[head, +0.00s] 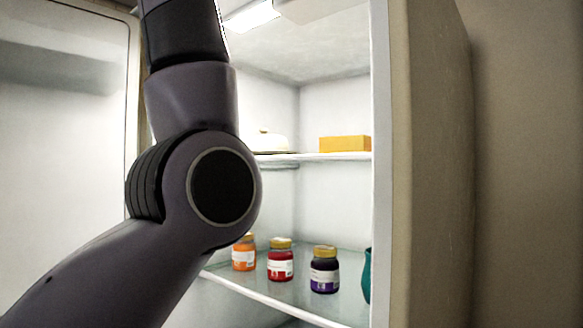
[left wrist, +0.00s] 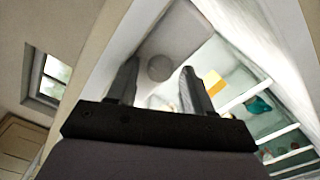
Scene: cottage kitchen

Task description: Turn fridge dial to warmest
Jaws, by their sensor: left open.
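The fridge dial (left wrist: 160,68) is a round grey knob on a pale panel (left wrist: 185,30) in the left wrist view. My left gripper (left wrist: 159,72) is open, with one dark finger on each side of the dial in the picture. I cannot tell whether the fingers touch it or how far away it is. No dial marking is readable. In the head view my left arm rises across the open fridge (head: 432,160), and its gripper is beyond the top edge. My right gripper is in neither view.
The fridge door (head: 65,150) stands open at the left. Inside are an orange jar (head: 243,257), a red jar (head: 281,265), a purple jar (head: 324,275), a yellow box (head: 344,144) and a teal item (head: 367,277). A lit housing (head: 250,15) is at the top.

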